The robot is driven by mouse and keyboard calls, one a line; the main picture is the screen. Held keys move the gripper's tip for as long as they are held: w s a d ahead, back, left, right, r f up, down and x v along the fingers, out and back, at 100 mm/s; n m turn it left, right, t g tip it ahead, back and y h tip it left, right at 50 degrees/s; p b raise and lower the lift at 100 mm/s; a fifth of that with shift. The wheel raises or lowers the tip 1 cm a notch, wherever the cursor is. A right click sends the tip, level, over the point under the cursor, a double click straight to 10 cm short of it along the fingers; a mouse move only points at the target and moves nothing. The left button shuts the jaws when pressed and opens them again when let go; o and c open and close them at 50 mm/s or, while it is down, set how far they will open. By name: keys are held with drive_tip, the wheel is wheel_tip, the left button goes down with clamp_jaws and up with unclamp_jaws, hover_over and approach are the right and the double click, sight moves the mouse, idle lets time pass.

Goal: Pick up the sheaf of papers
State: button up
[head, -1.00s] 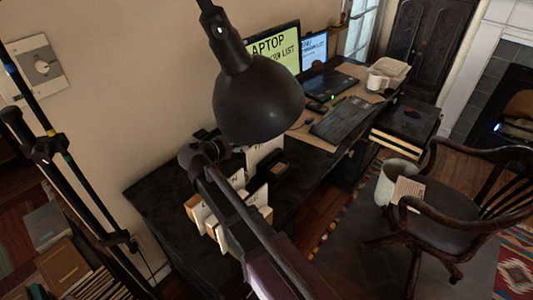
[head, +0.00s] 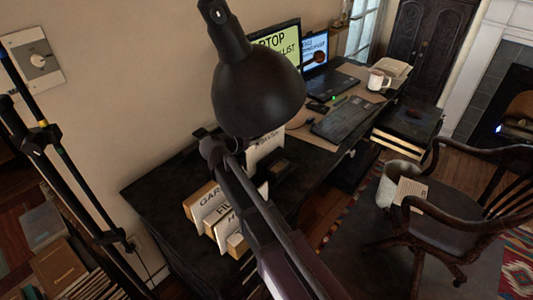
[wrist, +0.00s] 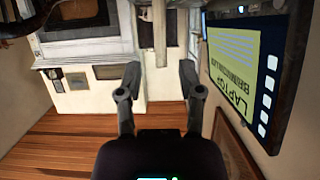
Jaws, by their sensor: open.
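The sheaf of papers is hard to single out. In the head view, a pale stack of papers (head: 392,68) lies on the far end of the dark desk, behind a white mug. A printed sheet or pad (head: 410,191) also sits by the chair, against the rim of a pale bin. My gripper (wrist: 157,80) shows in the wrist view with its two dark fingers apart and nothing between them. I cannot make it out in the head view. No loose papers show near the fingers in the wrist view.
Labelled file cards (head: 228,215) stand on the near end of the desk (head: 165,190). A laptop (head: 337,85), keyboard and white mug (head: 376,80) fill the far part. A wooden chair (head: 450,225) stands at right.

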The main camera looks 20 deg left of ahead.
sight(266, 135)
drive_tip(key=shift+w+d+f, duration=0.1)
drive_tip(key=shift+w+d, duration=0.05)
drive_tip(key=shift+w, duration=0.25)
drive_tip(key=shift+b+x, duration=0.9)
drive_tip(key=shift+x, duration=1.7)
drive_tip(key=shift+w, duration=0.1)
clamp_jaws()
